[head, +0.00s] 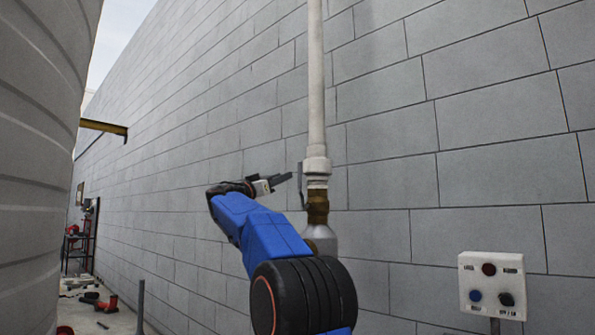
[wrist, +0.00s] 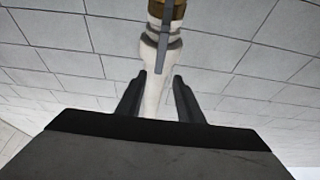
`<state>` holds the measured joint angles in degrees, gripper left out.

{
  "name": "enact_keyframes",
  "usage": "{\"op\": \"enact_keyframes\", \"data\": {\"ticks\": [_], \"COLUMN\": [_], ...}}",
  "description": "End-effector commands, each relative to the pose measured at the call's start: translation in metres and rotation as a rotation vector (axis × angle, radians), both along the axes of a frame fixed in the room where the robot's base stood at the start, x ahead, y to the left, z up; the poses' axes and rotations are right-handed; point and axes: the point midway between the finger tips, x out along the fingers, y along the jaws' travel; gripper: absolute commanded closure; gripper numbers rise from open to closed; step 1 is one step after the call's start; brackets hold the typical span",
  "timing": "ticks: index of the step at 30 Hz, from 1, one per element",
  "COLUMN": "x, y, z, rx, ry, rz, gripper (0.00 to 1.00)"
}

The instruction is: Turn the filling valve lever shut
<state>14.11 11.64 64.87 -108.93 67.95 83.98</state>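The filling valve is a brass body (head: 317,207) in a white vertical pipe (head: 316,80) along the block wall. Its thin grey lever (head: 301,184) runs upright, roughly in line with the pipe, on the side facing my gripper. My gripper (head: 281,181) is just left of the lever in the head view. In the wrist view, my gripper (wrist: 158,82) has its two dark fingers apart with nothing held. The lever (wrist: 164,55) shows in front of the gap between the fingertips, with the brass valve (wrist: 168,11) at the top edge. Contact with the lever cannot be told.
A control box (head: 491,284) with several round buttons stands at the lower right. A large ribbed tank (head: 40,160) fills the left side. A yellow beam (head: 104,127) juts from the wall farther back. Tools lie on the floor at the lower left.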

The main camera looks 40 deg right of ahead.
Motion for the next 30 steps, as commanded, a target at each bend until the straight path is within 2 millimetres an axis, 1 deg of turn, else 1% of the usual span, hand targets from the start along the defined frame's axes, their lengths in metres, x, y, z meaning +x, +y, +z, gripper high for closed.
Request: {"op": "enact_keyframes", "data": {"ticks": [1,9,13,18,24,30], "x": [0.0,0.004,0.006,0.007,0.008,0.008], "y": [-0.01,-0.054,-0.074,-0.093,-0.102,-0.103], "z": [0.003,0.021,0.029,0.038,0.043,0.043], "rx": [0.0,0.0,0.0,0.0,0.0,0.0], "ry": [-0.002,-0.001,0.0,0.001,0.0,0.0], "rz": [-0.004,-0.003,-0.002,-0.001,0.0,0.0], "gripper": [0.66,0.66,0.66,0.66,0.66,0.66]}}
